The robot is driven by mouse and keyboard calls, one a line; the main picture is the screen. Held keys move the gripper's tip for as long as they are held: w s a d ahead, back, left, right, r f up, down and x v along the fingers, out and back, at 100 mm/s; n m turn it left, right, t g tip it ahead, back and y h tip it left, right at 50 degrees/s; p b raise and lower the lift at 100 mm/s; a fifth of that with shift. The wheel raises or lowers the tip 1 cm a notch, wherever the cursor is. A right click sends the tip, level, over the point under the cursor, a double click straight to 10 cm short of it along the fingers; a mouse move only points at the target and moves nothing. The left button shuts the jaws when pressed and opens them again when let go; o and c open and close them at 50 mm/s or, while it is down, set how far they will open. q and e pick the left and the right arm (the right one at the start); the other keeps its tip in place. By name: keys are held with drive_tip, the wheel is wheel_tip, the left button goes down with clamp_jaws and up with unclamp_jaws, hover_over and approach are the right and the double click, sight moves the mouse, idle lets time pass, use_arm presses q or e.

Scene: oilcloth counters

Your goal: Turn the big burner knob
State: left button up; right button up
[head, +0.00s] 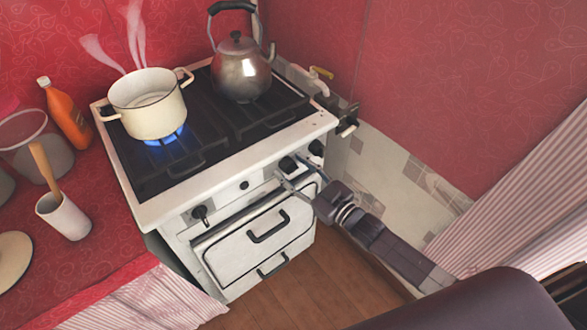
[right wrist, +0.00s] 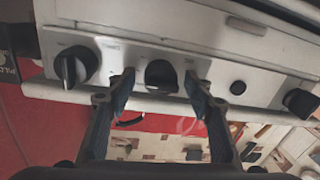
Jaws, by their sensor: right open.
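The white stove (head: 150,212) has a row of black knobs on its front panel. My right gripper (head: 294,182) is at the right part of this panel, its fingers open. In the right wrist view the open fingertips (right wrist: 160,82) are on either side of a dark round knob (right wrist: 160,74); I cannot tell whether they touch it. This knob also shows in the head view (head: 288,164). Another black knob with a raised grip (right wrist: 75,66) is left of the fingers; it also shows in the head view (head: 316,147). A third knob (head: 200,212) is at the panel's left end. My left gripper is not in view.
A cream pot (head: 150,118) steams over a blue flame (head: 168,138). A kettle (head: 241,75) stands at the back right. A small black button (head: 244,185) is between the knobs. The oven handle (head: 268,228) sticks out below. Valves (head: 346,122) are beside the stove.

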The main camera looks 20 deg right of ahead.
drive_tip(key=shift+c, duration=0.7)
drive_tip(key=c, duration=1)
drive_tip(key=shift+m, duration=0.3)
drive_tip(key=m, duration=0.3)
drive_tip(key=shift+m, duration=0.4)
drive_tip(key=shift+m+t, duration=0.4)
drive_tip(key=shift+m, duration=2)
drive_tip(key=shift+f, duration=0.1)
